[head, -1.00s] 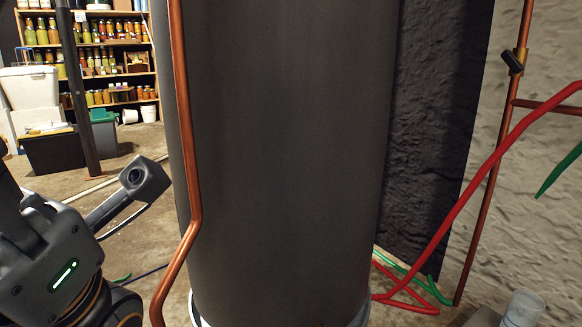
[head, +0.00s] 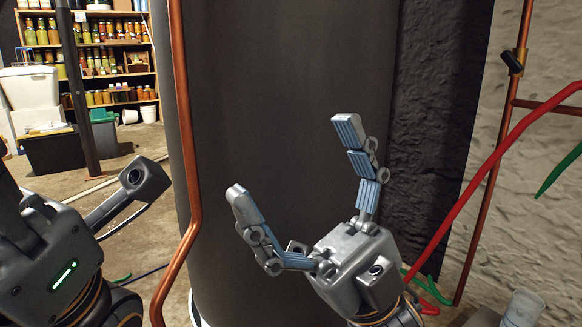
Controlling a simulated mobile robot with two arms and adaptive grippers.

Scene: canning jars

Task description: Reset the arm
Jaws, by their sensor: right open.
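My right gripper (head: 292,158) is in the lower middle of the head view, in front of a large dark cylindrical tank. Its two blue-padded fingers are spread wide and point up and to the left, with nothing between them. Part of my left arm (head: 60,250) shows at the lower left, with a camera bracket and a green light. The fingers of my left gripper are out of frame.
The dark tank (head: 275,70) fills the middle, with a copper pipe (head: 180,110) along its left side. Red pipes (head: 470,205) run at the right. Shelves of jars (head: 88,48) and bins (head: 55,150) stand far left.

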